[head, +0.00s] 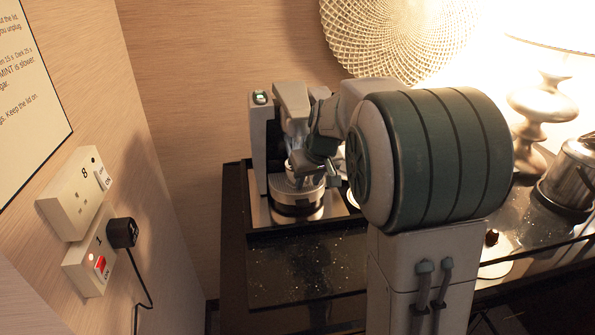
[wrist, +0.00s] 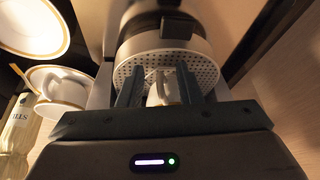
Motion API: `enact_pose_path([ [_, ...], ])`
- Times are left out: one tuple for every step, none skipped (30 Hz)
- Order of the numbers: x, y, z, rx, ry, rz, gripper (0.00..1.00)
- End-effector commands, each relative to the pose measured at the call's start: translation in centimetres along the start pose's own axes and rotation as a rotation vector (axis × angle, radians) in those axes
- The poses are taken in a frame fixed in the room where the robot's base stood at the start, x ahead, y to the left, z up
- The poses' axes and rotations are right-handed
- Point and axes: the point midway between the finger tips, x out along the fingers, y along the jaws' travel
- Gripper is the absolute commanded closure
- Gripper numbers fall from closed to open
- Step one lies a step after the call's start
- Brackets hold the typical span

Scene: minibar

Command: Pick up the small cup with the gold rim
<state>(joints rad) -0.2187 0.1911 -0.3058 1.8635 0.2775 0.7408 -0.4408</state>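A small white cup (wrist: 163,92) stands on the round perforated drip tray (wrist: 199,62) of the coffee machine in the wrist view, partly hidden by my gripper. My gripper (wrist: 160,88) is open, with one finger on each side of the cup. I cannot tell whether either finger touches it. In the head view my gripper (head: 314,168) is at the front of the coffee machine (head: 259,140), over its drip tray (head: 298,196), and the cup is hard to make out there. Another white cup with a gold rim (wrist: 62,88) sits at the left in the wrist view.
A large gold-rimmed white dish (wrist: 35,25) and a labelled packet (wrist: 20,118) are at the left in the wrist view. A metal kettle (head: 570,175) and a lamp (head: 548,105) stand at the right. The dark counter (head: 295,270) is clear in front of the machine. A wall with sockets (head: 75,195) is at the left.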

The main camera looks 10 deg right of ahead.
Motion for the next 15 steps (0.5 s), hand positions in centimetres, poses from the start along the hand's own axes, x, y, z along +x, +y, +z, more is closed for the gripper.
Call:
enact_pose_path([
  [0.03,0.00,0.00,0.000,0.000,0.000,0.68],
  [0.03,0.00,0.00,0.000,0.000,0.000,0.68],
  [0.01,0.00,-0.01,0.000,0.001,0.000,0.68],
  [0.01,-0.01,-0.01,0.000,0.001,0.000,0.68],
  [0.01,-0.01,-0.01,0.000,0.001,0.000,0.68],
  [0.00,-0.01,-0.01,0.000,0.001,0.000,0.77],
  [0.00,-0.01,-0.01,0.000,0.001,0.000,0.85],
  [0.00,-0.01,-0.01,0.000,0.001,0.000,0.93],
  [0.00,-0.01,-0.01,0.000,0.001,0.000,1.00],
  [-0.01,-0.01,-0.01,0.000,0.001,0.000,1.00],
  [-0.01,-0.02,-0.01,0.000,0.001,0.000,1.00],
  [-0.01,-0.01,-0.01,0.000,0.001,0.000,1.00],
  [-0.04,-0.01,-0.04,0.000,0.001,0.000,1.00],
  [-0.04,-0.01,-0.04,0.000,0.002,0.000,1.00],
  [-0.04,-0.02,-0.04,0.000,0.001,0.000,1.00],
])
